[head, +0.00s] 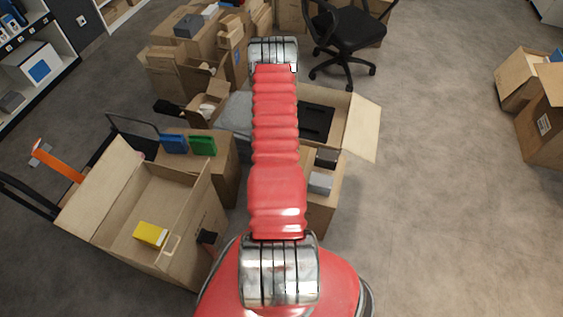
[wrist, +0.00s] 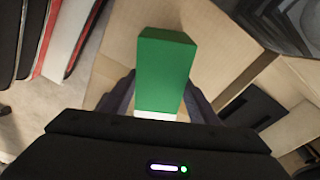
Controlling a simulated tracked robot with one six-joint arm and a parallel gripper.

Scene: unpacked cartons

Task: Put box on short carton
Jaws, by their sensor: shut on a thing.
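In the wrist view a green box (wrist: 165,65) with a pale lower edge stands between the two dark fingers of my gripper (wrist: 158,100), which is shut on it. Cardboard (wrist: 112,60) shows behind the box; I cannot tell whether they touch. In the head view my red arm hides the gripper and the held box. A closed carton (head: 225,170) left of my arm bears a blue box (head: 173,143) and another green box (head: 203,145). A carton (head: 318,216) right of my arm bears small dark and grey boxes (head: 320,183). I cannot tell which is the short carton.
An open carton (head: 205,225) at the lower left holds a yellow box (head: 150,234). Another open carton (head: 362,128) holds a black tray (head: 315,121). Cartons are stacked at the back beside an office chair (head: 347,30). The floor to the right is largely clear.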

